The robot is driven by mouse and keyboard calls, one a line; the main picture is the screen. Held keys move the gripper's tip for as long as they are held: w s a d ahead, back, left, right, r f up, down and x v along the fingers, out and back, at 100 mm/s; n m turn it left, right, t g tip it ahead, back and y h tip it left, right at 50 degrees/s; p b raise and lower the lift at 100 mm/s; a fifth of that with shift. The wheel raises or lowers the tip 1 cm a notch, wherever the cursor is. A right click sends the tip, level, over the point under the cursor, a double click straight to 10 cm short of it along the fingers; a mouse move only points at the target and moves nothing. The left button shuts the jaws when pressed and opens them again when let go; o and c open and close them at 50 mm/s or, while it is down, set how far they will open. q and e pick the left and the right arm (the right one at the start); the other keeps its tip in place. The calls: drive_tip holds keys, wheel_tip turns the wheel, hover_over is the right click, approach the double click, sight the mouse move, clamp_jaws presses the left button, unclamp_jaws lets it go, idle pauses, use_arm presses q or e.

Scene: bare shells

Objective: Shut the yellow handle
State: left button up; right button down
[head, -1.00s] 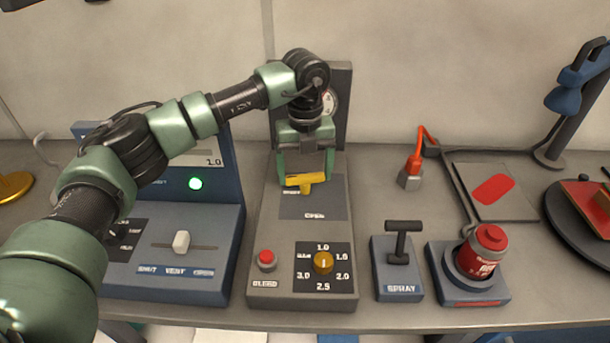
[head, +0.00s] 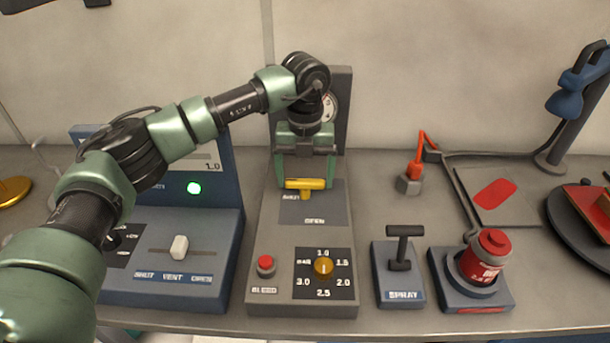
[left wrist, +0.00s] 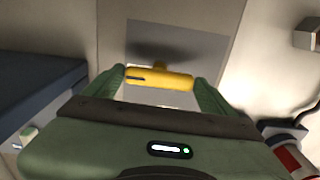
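The yellow handle (head: 305,184) is a short bar on a stub, on the upper part of a grey panel (head: 267,215). It lies about level across a dark plate marked SHUT at the left and OPEN below. My left gripper (head: 305,180) is over it, fingers wide apart, one past each end of the bar. In the left wrist view the handle (left wrist: 160,78) lies lengthwise between the green fingertips (left wrist: 160,80), with narrow gaps that make contact hard to tell. My right gripper is not in view.
The panel also carries a red button (head: 265,264), a yellow dial (head: 323,267) and a gauge partly hidden behind my wrist. A blue unit with a white slider (head: 179,246) stands left. A black spray lever (head: 400,250) and a red can (head: 486,256) stand right.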

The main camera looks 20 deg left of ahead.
sight(306, 181)
use_arm(q)
drive_tip(key=shift+o, duration=0.8)
wheel_tip(306, 181, up, 8)
drive_tip(key=shift+f+b, duration=0.1)
drive_tip(key=shift+b, duration=0.6)
